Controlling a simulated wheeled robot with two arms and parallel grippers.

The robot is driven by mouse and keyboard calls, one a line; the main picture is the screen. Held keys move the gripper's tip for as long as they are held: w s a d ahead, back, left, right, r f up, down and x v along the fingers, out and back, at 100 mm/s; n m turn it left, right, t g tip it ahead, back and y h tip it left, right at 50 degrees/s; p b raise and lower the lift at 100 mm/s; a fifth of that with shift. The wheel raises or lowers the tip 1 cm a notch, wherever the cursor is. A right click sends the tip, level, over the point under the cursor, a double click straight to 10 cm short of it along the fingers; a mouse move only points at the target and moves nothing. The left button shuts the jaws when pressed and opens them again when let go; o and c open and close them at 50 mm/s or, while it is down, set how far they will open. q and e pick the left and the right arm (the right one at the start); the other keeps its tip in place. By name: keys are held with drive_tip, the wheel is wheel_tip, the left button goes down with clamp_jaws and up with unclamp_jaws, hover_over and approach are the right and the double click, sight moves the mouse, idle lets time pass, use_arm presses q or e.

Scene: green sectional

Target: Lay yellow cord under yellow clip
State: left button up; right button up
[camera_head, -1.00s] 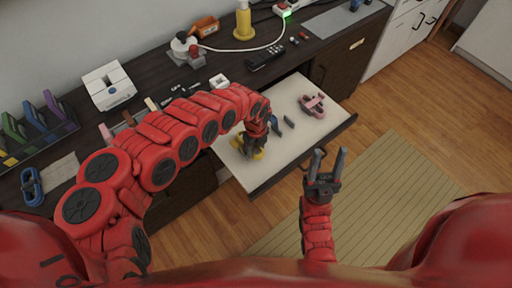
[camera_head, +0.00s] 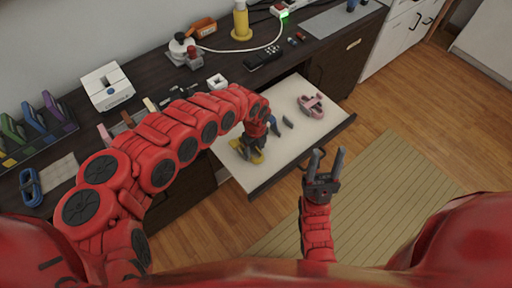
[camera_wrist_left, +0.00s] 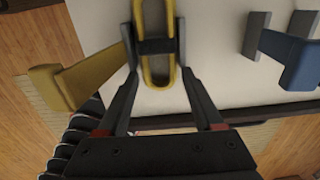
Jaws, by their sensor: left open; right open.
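The yellow cord (camera_wrist_left: 148,73) is a narrow looped bundle with a dark band round its middle, lying on the pale drawer bottom. My left gripper (camera_head: 250,150) is low over the open drawer. In the left wrist view its open fingers (camera_wrist_left: 163,70) stand on either side of the cord. A yellow bracket-like piece (camera_wrist_left: 65,84) is beside the left finger; I cannot tell if it is the clip. A rack (camera_head: 55,137) at far left of the head view holds upright coloured clips, with a yellow one (camera_head: 6,160) at its near end. My right gripper (camera_head: 323,165) is open, empty, over the floor.
The open drawer (camera_head: 315,133) also holds a blue piece (camera_wrist_left: 295,58) and a pink bundle (camera_head: 311,105). A blue cord (camera_head: 30,187) lies on the dark counter near the rack. A white device (camera_head: 108,87), black remote (camera_head: 263,58) and white cable (camera_head: 240,50) occupy the counter.

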use_arm(q)
drive_tip(key=shift+s+a+f, duration=0.2)
drive_tip(key=shift+s+f, duration=0.25)
drive_tip(key=shift+s+a+f, duration=0.2)
drive_tip(key=shift+s+f, duration=0.2)
drive_tip(key=shift+r, duration=0.1)
drive_tip(key=shift+r+g+p, duration=0.3)
drive_tip(key=shift+p, duration=0.05)
drive_tip(key=r+p, duration=0.3)
drive_tip(key=w+r+p, duration=0.1)
drive_tip(key=r+p, duration=0.2)
drive_tip(key=r, duration=0.1)
drive_tip(key=shift+w+a+r, duration=0.1)
drive_tip(key=shift+w+r, duration=0.05)
drive_tip(key=shift+w, duration=0.05)
drive_tip(key=w+a+r+n+p, duration=0.1)
drive_tip(key=w+a+r+n, duration=0.2)
drive_tip(key=r+n, duration=0.3)
drive_tip(key=w+a+r+n+p, duration=0.2)
drive_tip(key=r+n, duration=0.4)
drive_tip(key=r, duration=0.3)
drive_tip(key=w+a+r+n+p, duration=0.1)
drive_tip(key=w+a+r+n, duration=0.4)
drive_tip(key=a+r+n, duration=0.1)
drive_tip(key=shift+a+r, duration=0.2)
drive_tip(key=shift+r, duration=0.65)
